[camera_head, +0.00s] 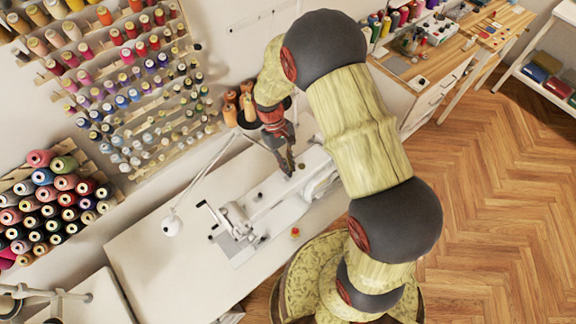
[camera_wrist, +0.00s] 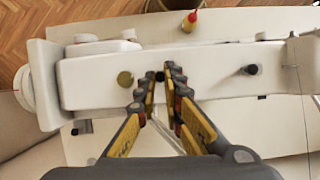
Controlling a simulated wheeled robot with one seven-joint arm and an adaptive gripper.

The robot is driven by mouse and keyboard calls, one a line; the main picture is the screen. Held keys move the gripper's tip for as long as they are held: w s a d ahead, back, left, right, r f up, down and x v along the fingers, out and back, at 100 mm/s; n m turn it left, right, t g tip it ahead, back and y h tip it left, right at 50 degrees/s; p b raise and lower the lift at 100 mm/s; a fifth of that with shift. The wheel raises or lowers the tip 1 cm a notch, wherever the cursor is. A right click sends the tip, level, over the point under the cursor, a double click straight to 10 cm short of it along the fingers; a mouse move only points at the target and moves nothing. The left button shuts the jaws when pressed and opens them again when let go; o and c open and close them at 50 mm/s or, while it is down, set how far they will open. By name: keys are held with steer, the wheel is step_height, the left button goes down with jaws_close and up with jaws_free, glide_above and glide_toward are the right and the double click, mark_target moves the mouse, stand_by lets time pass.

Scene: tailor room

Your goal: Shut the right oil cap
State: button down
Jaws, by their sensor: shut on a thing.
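A white sewing machine (camera_wrist: 210,75) lies under my gripper (camera_wrist: 162,84), with its handwheel (camera_wrist: 24,88) at the left of the wrist view. The fingertips are shut on a small black cap (camera_wrist: 160,76) on top of the machine. I take this for the right oil cap, as it is the one nearer the handwheel. The fingers partly hide it, and I cannot tell whether it is fully down. A second black cap (camera_wrist: 251,69) stands apart toward the needle end. In the head view my gripper (camera_head: 287,170) is over the machine (camera_head: 285,195).
A flat olive disc (camera_wrist: 125,78) sits on the machine just left of the gripped cap. A small red and yellow bottle (camera_wrist: 190,20) stands beside the machine; it also shows in the head view (camera_head: 295,233). A lamp (camera_head: 172,225) stands on the white table (camera_head: 165,270). Thread racks line the wall.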

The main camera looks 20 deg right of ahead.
steer(key=shift+d+m+y, duration=0.15)
steer(key=shift+m+y, duration=0.65)
steer(key=shift+m, duration=1.1)
steer(key=shift+s+f, duration=0.1)
steer(key=c, duration=1.9)
jaws_free()
steer(key=v, duration=1.2)
steer(key=shift+w, duration=0.25)
